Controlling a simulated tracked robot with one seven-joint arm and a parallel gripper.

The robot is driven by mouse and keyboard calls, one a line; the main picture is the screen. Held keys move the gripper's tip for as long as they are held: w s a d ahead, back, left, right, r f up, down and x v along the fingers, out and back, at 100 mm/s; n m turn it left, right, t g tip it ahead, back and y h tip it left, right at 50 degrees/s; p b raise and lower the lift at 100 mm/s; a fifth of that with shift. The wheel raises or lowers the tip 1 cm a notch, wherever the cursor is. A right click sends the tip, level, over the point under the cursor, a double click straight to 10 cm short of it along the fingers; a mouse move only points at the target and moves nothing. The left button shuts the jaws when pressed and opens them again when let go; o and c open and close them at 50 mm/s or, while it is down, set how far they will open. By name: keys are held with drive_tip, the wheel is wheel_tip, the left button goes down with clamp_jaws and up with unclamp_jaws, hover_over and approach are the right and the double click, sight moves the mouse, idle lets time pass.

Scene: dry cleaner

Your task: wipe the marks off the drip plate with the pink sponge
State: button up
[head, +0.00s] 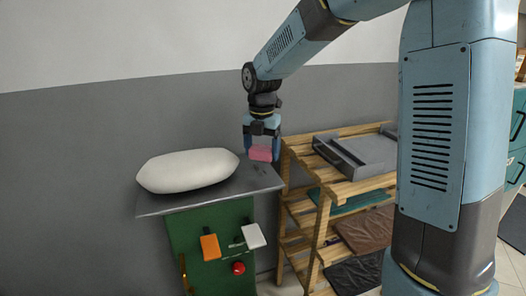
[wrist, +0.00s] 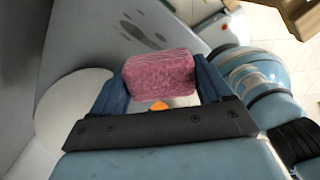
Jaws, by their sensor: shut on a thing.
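My gripper (head: 262,148) is shut on the pink sponge (head: 261,154), which sits between its two fingers. The sponge also shows in the wrist view (wrist: 160,76). In the head view it is at the right end of the grey drip plate (head: 258,178), seemingly a little above it; I cannot tell whether they touch. In the wrist view the plate (wrist: 185,22) has dark marks (wrist: 143,34) beyond the sponge. The marks are not clear in the head view.
A white padded form (head: 188,170) covers much of the plate's left and middle. The green stand (head: 205,225) below has an orange pedal (head: 210,247), a white one (head: 253,236) and a red knob (head: 238,268). A wooden rack (head: 325,200) with a grey tray (head: 370,148) stands close right.

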drive_tip(key=shift+r, duration=0.15)
drive_tip(key=shift+r, duration=1.4)
drive_tip(key=shift+a, duration=0.1)
